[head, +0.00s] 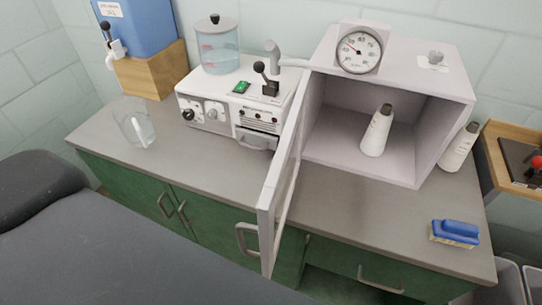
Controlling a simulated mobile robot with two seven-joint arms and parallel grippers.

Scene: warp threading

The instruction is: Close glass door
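The glass door (284,165) is hinged at the left edge of a white box-shaped cabinet (441,142). It stands wide open, swung out toward the front of the counter and seen nearly edge-on. A metal handle (246,240) shows on the door's left side, near its front end. Inside the cabinet stands a white bottle with a grey-brown cap (377,131). Neither of my grippers is in view.
The grey counter (350,205) is clear before the cabinet, with a blue brush (455,231) at right. A white machine (236,105) and a glass beaker (135,123) stand left. Another bottle (458,148) stands right of the cabinet. A dark padded surface (110,250) fills the lower left.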

